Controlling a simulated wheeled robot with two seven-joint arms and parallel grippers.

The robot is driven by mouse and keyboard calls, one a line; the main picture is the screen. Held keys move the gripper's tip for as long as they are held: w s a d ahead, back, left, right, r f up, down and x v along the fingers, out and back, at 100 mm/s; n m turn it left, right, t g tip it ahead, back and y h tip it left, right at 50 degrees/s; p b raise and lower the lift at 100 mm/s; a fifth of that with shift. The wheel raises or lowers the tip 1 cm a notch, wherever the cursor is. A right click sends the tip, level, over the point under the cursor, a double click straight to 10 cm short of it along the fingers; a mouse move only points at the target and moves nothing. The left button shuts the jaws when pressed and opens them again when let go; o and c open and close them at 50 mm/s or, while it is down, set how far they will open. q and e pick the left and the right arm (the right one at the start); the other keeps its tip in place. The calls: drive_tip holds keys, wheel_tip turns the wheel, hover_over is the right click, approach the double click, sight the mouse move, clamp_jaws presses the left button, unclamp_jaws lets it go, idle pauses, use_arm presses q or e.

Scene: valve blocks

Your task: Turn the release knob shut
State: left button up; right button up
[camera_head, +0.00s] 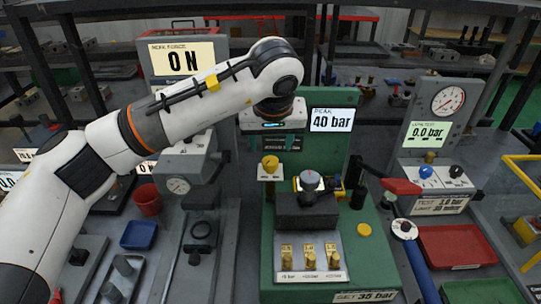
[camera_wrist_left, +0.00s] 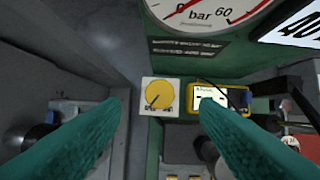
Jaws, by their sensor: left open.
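The release knob (camera_head: 270,165) is a round yellow knob on a small white plate, on the left side of the green test stand (camera_head: 335,160). In the left wrist view the knob (camera_wrist_left: 157,93) faces the camera. A dark mark on it slants to the lower left; the small labels under it are too blurred to read. My left gripper (camera_head: 272,126) hangs just above the knob in the head view. In the left wrist view its teal fingers (camera_wrist_left: 160,103) are open, one on each side of the knob, with no visible contact. My right gripper is not in view.
A display (camera_head: 332,120) reads 40 bar. A pressure gauge (camera_wrist_left: 212,12) is above the knob. Just right of the knob is a yellow-framed device (camera_wrist_left: 218,100). A red-handled lever (camera_head: 400,186) and a red tray (camera_head: 455,246) are at the right. A grey machine (camera_head: 188,165) stands left.

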sight(270, 159)
use_arm(q)
drive_tip(key=x, duration=0.6)
drive_tip(key=shift+w+f, duration=0.1)
drive_tip(key=shift+f, duration=0.2)
drive_tip(key=c, duration=1)
drive_tip(key=shift+o, duration=0.2)
